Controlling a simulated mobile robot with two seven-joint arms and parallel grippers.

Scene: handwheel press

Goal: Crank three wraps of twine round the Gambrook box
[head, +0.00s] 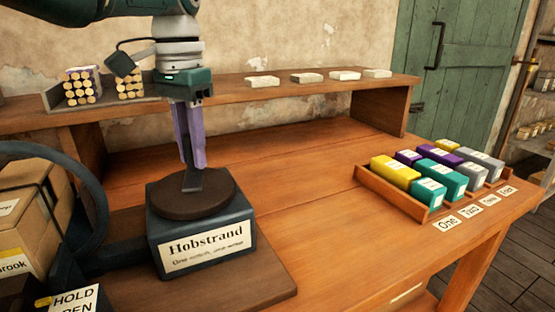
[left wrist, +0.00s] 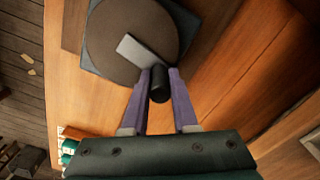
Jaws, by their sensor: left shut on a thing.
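The dark Hobstrand unit (head: 205,247) carries a round brown disc (head: 215,203) on top. A short grey crank arm (left wrist: 138,50) lies across the disc and ends in an upright black knob (left wrist: 158,88). My left gripper (head: 194,163) points down over the disc. Its purple fingers are shut on the black knob, one on each side, in the left wrist view (left wrist: 159,80). No twine is clearly visible. My right gripper is not in view.
A dark handwheel (head: 92,190) stands before the cardboard box, near a "HOLD ...PEN" sign (head: 74,301). A wooden tray (head: 385,201) of coloured boxes sits at the right. A raised shelf (head: 225,92) runs along the back. The mid-bench is clear.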

